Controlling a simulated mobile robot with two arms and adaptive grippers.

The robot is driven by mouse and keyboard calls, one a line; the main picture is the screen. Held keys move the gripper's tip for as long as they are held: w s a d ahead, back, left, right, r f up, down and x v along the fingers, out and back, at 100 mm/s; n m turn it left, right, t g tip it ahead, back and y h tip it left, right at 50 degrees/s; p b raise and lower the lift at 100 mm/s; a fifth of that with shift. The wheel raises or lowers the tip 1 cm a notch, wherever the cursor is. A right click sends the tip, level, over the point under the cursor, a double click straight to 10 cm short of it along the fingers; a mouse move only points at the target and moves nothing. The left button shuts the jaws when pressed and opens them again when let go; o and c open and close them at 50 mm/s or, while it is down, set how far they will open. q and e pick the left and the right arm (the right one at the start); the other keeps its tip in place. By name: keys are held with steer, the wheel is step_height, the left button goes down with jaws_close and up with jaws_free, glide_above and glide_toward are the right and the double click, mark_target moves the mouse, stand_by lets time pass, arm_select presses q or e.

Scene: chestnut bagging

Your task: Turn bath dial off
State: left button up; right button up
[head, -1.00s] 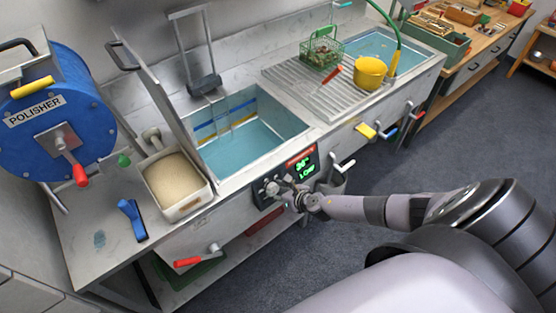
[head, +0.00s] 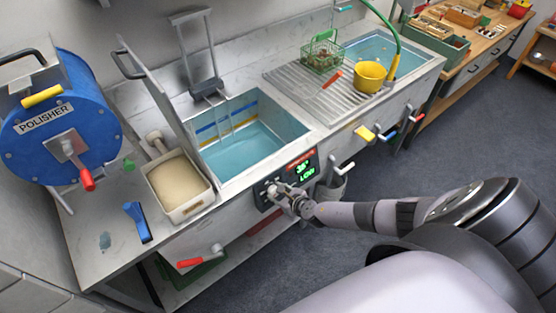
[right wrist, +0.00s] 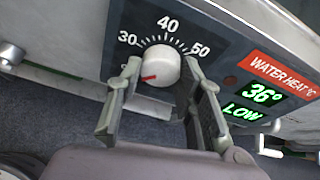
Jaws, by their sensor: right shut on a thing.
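The bath dial (right wrist: 160,62) is a round white knob with a red pointer mark. In the right wrist view the mark is at its lower left, below the 30 on the scale. My right gripper (right wrist: 160,72) is shut on the dial, one finger at each side. In the head view the gripper (head: 287,197) is at the control panel on the front of the bath (head: 245,140), and largely covers the dial. The panel's display (right wrist: 262,98) reads 36° and LOW in green. My left gripper is not in view.
A grey holder (head: 330,188) hangs on the front just right of the panel. A red-handled lever (head: 200,258) sticks out to the lower left. A sand tray (head: 180,187) and blue polisher (head: 60,115) stand left of the bath. The floor in front is clear.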

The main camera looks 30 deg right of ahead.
steer(key=o, duration=1.2)
steer(key=shift+c, duration=0.2)
steer(key=v, duration=1.2)
